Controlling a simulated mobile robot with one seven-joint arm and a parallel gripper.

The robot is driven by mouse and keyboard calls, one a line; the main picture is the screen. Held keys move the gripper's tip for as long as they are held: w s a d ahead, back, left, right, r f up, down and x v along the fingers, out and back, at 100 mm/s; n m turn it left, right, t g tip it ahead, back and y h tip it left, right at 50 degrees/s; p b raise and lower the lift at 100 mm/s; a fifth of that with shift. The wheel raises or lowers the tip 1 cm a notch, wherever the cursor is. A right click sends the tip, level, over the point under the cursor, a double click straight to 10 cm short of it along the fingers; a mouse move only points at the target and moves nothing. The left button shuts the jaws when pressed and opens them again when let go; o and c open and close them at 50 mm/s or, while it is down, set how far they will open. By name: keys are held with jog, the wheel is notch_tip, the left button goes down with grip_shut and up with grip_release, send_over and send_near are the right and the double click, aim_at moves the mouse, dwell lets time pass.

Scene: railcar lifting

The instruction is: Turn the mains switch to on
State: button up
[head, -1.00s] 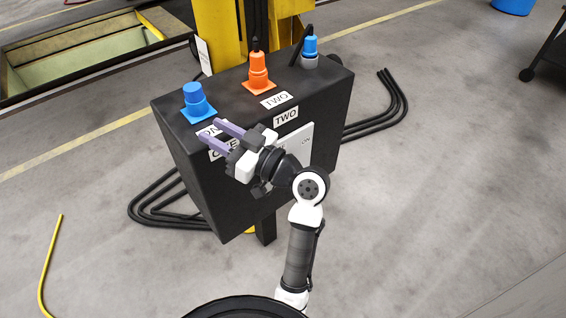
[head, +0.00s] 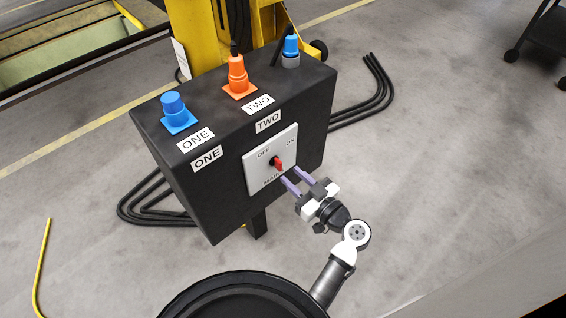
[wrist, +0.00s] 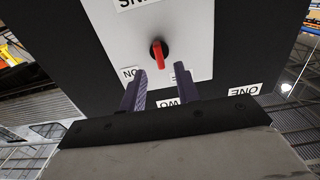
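The mains switch is a red handle (head: 278,164) on a light grey plate (head: 257,174) on the front of a black box. The plate reads OFF at upper left, ON at upper right and MAINS below. In the wrist view the red handle (wrist: 159,52) stands roughly upright, between the ON and OFF labels; the OFF label is partly hidden by a finger. My gripper (head: 291,176) is open and empty, at the plate's lower right, with its two purple fingers pointing at the box. In the wrist view the gripper (wrist: 160,70) has its fingertips either side of the handle's line, apart from it.
The black box (head: 190,190) carries a blue plug (head: 174,108), an orange plug (head: 237,75) and a blue-grey plug (head: 291,48) on top. A yellow column (head: 190,35) stands behind. Black cables lie on the floor at both sides.

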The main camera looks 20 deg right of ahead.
aim_at(282, 167)
jog(key=p+x, duration=0.1)
jog(key=x, duration=0.4)
grip_shut()
